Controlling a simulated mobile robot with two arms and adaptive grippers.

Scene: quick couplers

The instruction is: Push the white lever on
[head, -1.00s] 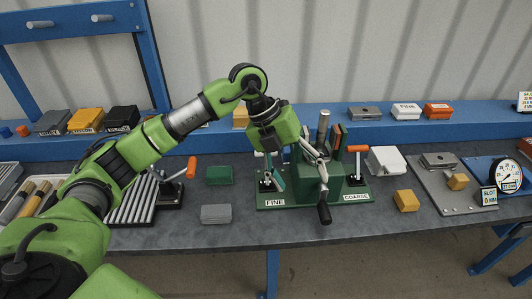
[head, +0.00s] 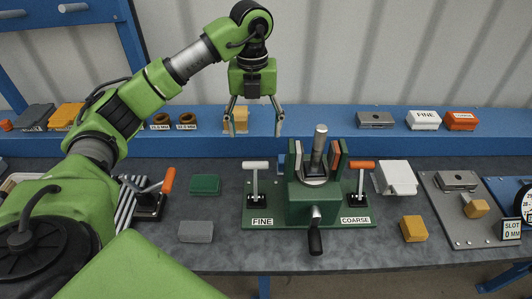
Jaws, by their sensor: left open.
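The white lever (head: 256,166) stands on the left part of the green fixture (head: 300,219), behind the FINE label (head: 262,222). Its post is upright and its white handle lies level across the top. An orange lever (head: 362,165) stands on the right side behind the COARSE label (head: 355,220). My left gripper (head: 254,131) is open and empty, fingers spread and pointing down. In the picture it is above the white lever, in front of the blue shelf, and not touching the lever. My right gripper is not in view.
The fixture's grey post (head: 319,145) and black-handled crank (head: 315,235) stand right of the white lever. A green block (head: 205,185) and a grey block (head: 195,232) lie to the left.

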